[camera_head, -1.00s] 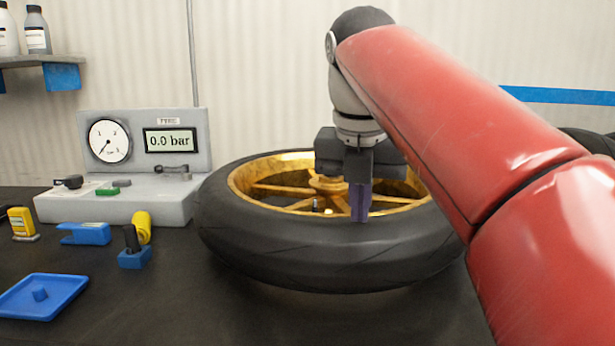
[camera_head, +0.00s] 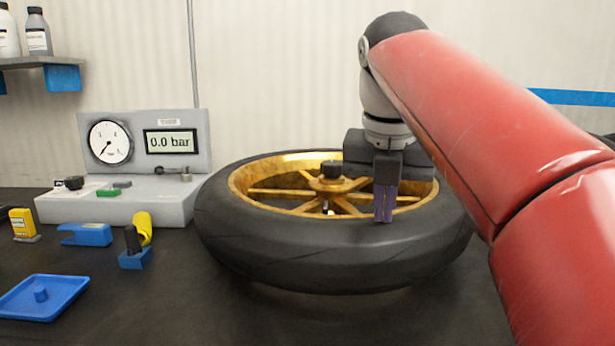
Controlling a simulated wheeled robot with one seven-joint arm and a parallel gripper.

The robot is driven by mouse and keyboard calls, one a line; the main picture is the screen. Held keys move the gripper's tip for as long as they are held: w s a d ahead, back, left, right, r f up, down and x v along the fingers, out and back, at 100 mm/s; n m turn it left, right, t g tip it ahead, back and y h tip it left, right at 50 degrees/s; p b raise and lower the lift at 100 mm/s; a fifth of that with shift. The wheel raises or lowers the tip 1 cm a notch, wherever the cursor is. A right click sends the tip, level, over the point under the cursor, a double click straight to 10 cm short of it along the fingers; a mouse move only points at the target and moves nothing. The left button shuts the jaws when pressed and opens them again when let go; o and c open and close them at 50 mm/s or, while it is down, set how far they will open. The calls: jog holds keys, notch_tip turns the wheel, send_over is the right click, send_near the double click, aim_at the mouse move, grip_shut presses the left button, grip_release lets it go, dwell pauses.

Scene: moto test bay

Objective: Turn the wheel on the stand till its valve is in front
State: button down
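A small dark stem, which looks like the valve (camera_head: 325,206), stands inside the near side of the rim, slightly left of the wheel's middle. A small pale spot is beside it. My gripper (camera_head: 384,215) points down over the near right part of the rim, right of the valve. Its purple-grey fingertips overlap the tyre's inner edge. I cannot tell whether they grip or touch it.
A grey gauge box (camera_head: 120,205) reading 0.0 bar stands left of the wheel. The bench front is clear.

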jog(key=shift+w+f, duration=0.1)
jog(key=shift+f, duration=0.35)
jog(key=shift+w+r+p, duration=0.1)
jog(key=shift+r+p, duration=0.25)
jog(key=shift+r, duration=2.85)
